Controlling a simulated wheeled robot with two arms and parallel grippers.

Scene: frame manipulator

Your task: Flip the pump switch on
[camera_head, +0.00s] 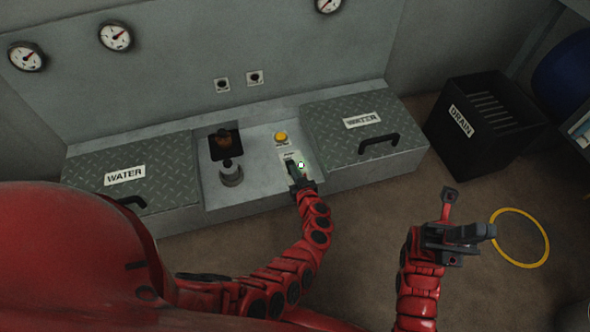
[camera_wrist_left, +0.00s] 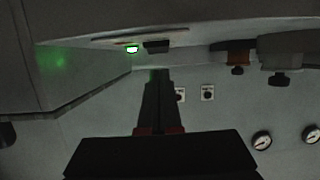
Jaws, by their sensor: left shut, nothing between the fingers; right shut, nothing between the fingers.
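The pump switch panel (camera_head: 289,154) is a pale labelled plate in the recess between the two water hatches, with a lit green light (camera_head: 301,164) on it. The light also glows in the left wrist view (camera_wrist_left: 132,49), with a dark block (camera_wrist_left: 157,46) beside it that looks like the switch. My left gripper (camera_head: 292,167) is shut and empty, its tips at the panel beside the light. In the left wrist view, its fingers (camera_wrist_left: 157,80) point at the dark block; I cannot tell if they touch. My right gripper (camera_head: 484,231) is shut and empty over the floor.
A yellow button (camera_head: 281,138) sits just behind the panel, with a dark valve fitting (camera_head: 231,172) to its left. Hatches with handles flank the recess, left (camera_head: 160,160) and right (camera_head: 350,110). A black drain box (camera_head: 480,125) and yellow ring (camera_head: 543,252) are at right.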

